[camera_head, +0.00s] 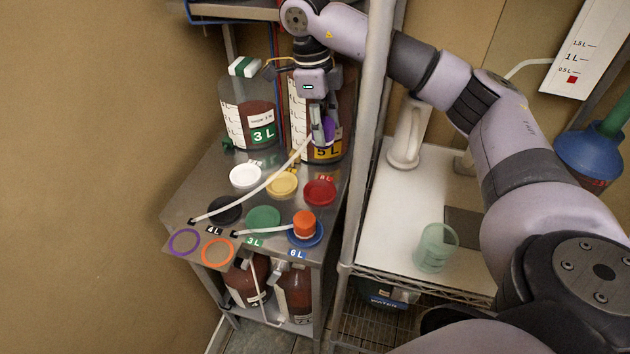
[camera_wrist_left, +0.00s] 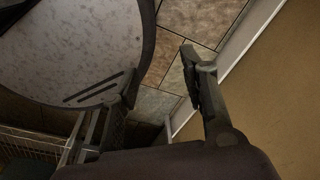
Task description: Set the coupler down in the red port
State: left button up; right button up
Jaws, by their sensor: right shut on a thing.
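My right gripper (camera_head: 318,128), at the end of the arm coming over from the right, is shut on a purple coupler (camera_head: 330,130). It holds the coupler in front of the 5 L bottle, above and behind the red port (camera_head: 319,192); the fingers partly hide the coupler. A white hose (camera_head: 268,178) runs from the coupler down to the metal table's left edge. The red port is a round disc on the table's right side, with nothing on it. My left gripper (camera_wrist_left: 160,78) shows in the left wrist view, its fingers apart and empty, away from the table.
White (camera_head: 245,176), yellow (camera_head: 282,186), black (camera_head: 224,210) and green (camera_head: 262,221) ports share the metal table. An orange coupler (camera_head: 304,224) sits on the blue port (camera_head: 319,237). A 3 L bottle (camera_head: 246,110) stands behind. A shelf post (camera_head: 362,150) rises close on the right.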

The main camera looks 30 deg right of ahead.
jog(key=f, duration=0.4)
jog(key=shift+s+a+f, duration=0.2)
jog(key=shift+f, duration=0.15)
jog(key=f, duration=0.7)
jog(key=shift+w+f, duration=0.25)
jog(key=shift+w, duration=0.15)
notch_tip(320, 180, down, 5)
jog(key=shift+r+p, duration=0.2)
jog(key=shift+p, duration=0.45)
pick_arm(q)
jog(key=shift+s+d+r, duration=0.35)
jog(key=shift+s+r, duration=0.1)
jog(key=shift+s, duration=0.25)
